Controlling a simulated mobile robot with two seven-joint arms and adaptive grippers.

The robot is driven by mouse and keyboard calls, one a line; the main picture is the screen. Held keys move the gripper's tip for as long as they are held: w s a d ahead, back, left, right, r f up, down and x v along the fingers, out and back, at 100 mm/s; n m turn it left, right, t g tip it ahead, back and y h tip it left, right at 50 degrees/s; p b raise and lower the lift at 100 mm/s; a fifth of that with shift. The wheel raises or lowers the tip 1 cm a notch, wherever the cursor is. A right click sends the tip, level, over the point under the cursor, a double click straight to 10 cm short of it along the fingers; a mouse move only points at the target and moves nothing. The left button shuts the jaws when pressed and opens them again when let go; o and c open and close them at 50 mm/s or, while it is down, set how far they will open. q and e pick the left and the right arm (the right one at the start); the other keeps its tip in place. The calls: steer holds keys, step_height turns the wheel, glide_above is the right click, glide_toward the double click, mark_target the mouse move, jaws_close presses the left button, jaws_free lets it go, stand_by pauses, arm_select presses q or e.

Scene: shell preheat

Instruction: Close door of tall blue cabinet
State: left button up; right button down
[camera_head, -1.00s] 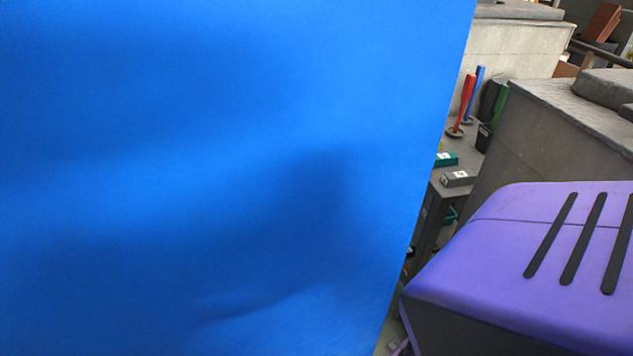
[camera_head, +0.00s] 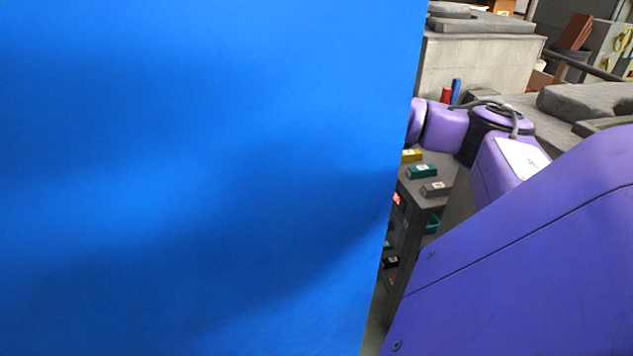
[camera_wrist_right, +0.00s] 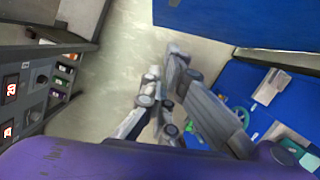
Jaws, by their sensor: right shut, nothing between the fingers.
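A large flat blue panel (camera_head: 200,150), which looks like the tall blue cabinet's door, fills the left and middle of the head view. My purple right arm passes its right edge, and the forearm goes behind the panel. My right gripper (camera_wrist_right: 165,72) shows in the right wrist view, its fingers shut and empty above the pale floor. A blue panel (camera_wrist_right: 235,22) is ahead of it at the top. To its right, a blue cabinet interior (camera_wrist_right: 250,72) stands open with several items in it. No contact between gripper and blue surfaces shows. My left gripper is not in view.
A grey bench (camera_head: 437,172) with small coloured boxes stands behind the panel's right edge in the head view. Large grey blocks (camera_head: 478,62) stand at the back right. Bare floor (camera_wrist_right: 125,45) lies between.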

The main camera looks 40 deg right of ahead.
steer(key=s+a+f, duration=0.1)
steer(key=s+f, duration=0.5)
steer(key=f, duration=0.3)
steer(key=shift+a+f+p, duration=0.2)
steer(key=shift+a+p, duration=0.15)
steer(key=shift+a, duration=0.05)
